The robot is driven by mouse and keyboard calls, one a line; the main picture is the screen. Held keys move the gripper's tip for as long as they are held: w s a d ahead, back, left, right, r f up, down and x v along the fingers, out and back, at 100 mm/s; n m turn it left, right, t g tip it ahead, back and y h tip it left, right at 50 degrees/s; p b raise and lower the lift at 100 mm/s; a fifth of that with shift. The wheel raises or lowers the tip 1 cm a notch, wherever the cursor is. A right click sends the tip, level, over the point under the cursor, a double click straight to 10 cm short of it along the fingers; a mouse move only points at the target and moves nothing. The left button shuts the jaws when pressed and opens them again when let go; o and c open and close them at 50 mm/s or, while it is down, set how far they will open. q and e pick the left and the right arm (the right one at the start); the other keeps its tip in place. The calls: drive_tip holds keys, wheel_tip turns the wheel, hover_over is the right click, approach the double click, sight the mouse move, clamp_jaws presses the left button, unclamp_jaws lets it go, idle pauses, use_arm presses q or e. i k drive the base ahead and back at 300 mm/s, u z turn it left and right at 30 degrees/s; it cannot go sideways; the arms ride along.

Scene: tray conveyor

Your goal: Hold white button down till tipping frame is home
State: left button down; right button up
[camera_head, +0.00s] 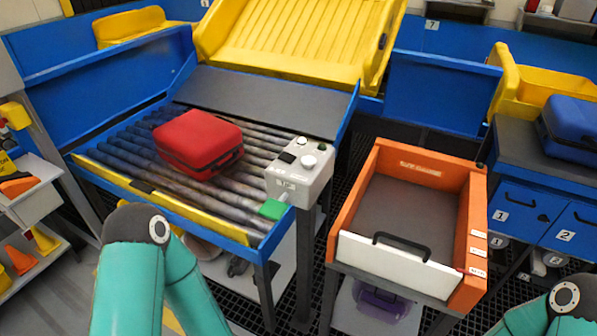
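A grey control box (300,178) stands on a post at the right front corner of the roller conveyor. Its top carries a round white button (309,161), a dark square part and smaller round knobs; nothing touches them. The yellow ribbed tipping frame (290,38) is tilted up behind the conveyor, its far part cut by the top edge. A red case (198,143) lies on the rollers (125,165). My teal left arm shows at the lower left and part of my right arm at the lower right. Neither gripper is in view.
A green piece (272,209) sits just below the box at the conveyor's edge. Right of the box stands an orange open bin (473,235) with a white handled front (395,265). A blue case (572,125) lies far right on a bench with numbered blue drawers (512,210).

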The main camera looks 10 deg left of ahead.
sight(308, 162)
drive_tip(key=u, duration=1.75)
drive_tip(key=i, duration=0.1)
drive_tip(key=z, duration=2.9)
drive_tip(key=k, duration=0.9)
drive_tip(key=u, duration=0.7)
drive_tip(key=i, duration=0.5)
drive_tip(key=u, duration=0.05)
